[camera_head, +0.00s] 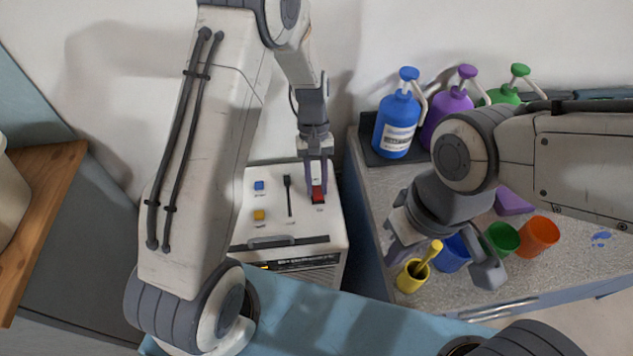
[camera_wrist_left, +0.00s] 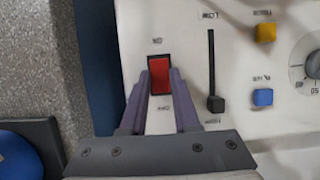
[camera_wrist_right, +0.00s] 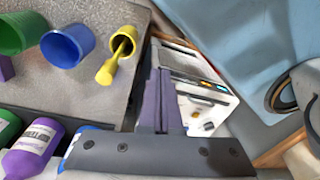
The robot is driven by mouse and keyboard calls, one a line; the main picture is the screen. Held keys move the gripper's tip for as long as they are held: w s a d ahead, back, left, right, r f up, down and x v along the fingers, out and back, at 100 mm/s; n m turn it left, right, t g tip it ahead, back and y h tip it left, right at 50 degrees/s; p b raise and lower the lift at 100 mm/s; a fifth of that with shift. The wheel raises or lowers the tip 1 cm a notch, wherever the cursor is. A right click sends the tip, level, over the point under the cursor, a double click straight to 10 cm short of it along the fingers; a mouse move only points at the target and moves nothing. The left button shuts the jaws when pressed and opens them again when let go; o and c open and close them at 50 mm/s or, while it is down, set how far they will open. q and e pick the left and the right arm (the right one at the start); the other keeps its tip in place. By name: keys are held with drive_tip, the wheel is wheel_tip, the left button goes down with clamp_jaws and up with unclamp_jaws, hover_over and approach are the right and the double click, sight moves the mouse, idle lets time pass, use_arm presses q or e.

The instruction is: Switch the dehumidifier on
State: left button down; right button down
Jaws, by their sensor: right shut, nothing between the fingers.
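The dehumidifier (camera_head: 262,222) is a white unit with its control panel facing up. A red rocker switch (camera_head: 318,195) sits at the panel's right side; it also shows in the left wrist view (camera_wrist_left: 160,75), between the words at its two ends. My left gripper (camera_head: 317,180) is at this switch, its two fingers apart with a gap, the switch seen between and beyond the tips. I cannot tell whether they touch it. Its own view (camera_wrist_left: 158,82) shows nothing held. My right gripper (camera_wrist_right: 160,76) is shut and empty, over the counter's left edge. The switch's position is unclear.
The panel also has a blue button (camera_wrist_left: 262,97), a yellow button (camera_wrist_left: 265,32), a slider (camera_wrist_left: 212,70) and a dial (camera_wrist_left: 313,65). The grey counter (camera_head: 375,190) at right holds blue (camera_head: 395,125), purple and green pump bottles and several coloured cups. A wooden surface (camera_head: 40,225) is at left.

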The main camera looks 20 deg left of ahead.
sight(317, 189)
use_arm(q)
drive_tip(key=shift+s+d+r+t+y, duration=0.1)
drive_tip(key=shift+s+r+t+y, duration=0.15)
drive_tip(key=shift+t, duration=0.25)
drive_tip(key=shift+s+f+t+y, duration=0.15)
drive_tip(key=shift+t+y, duration=0.3)
drive_tip(key=shift+t, duration=0.55)
drive_tip(key=c, duration=0.6)
unclamp_jaws()
drive_tip(key=shift+c, duration=0.2)
wheel_tip(317, 189, up, 10)
drive_tip(key=w, duration=0.1)
drive_tip(key=shift+r+p, duration=0.2)
drive_tip(key=shift+p, duration=0.1)
